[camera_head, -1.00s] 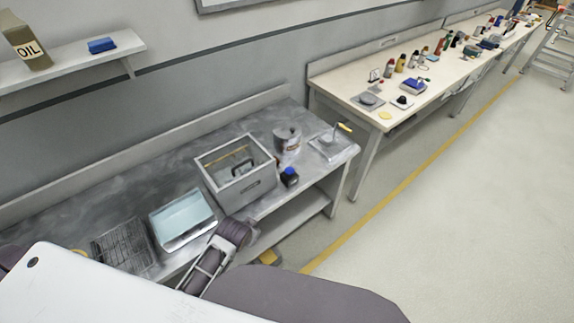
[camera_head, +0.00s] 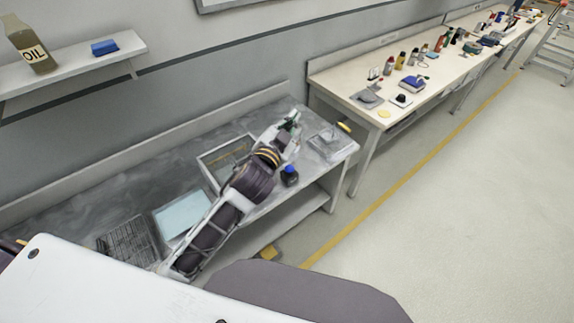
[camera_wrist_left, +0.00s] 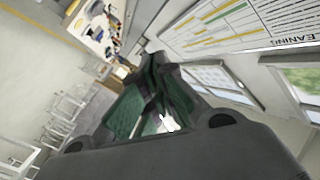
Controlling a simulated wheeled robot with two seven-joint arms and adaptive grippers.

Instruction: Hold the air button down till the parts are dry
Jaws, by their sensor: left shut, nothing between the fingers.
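A small dark box with a blue top (camera_head: 289,176), possibly the air button, stands at the bench's front edge. My left arm reaches over the bench, and its shut, empty gripper (camera_head: 292,120) is above and behind the blue-topped box, apart from it. In the left wrist view the green-padded fingers (camera_wrist_left: 160,112) are together with nothing between them. A grey open-topped box (camera_head: 213,160) is partly hidden by my arm. A plate with a yellow-tipped handle (camera_head: 330,146) lies right of the gripper. I cannot make out any parts. My right gripper is not in view.
A light-blue tray (camera_head: 180,213) and a wire basket (camera_head: 127,243) sit at the bench's left end. A second bench (camera_head: 350,92) holds many items. The floor at right (camera_head: 470,220) is clear.

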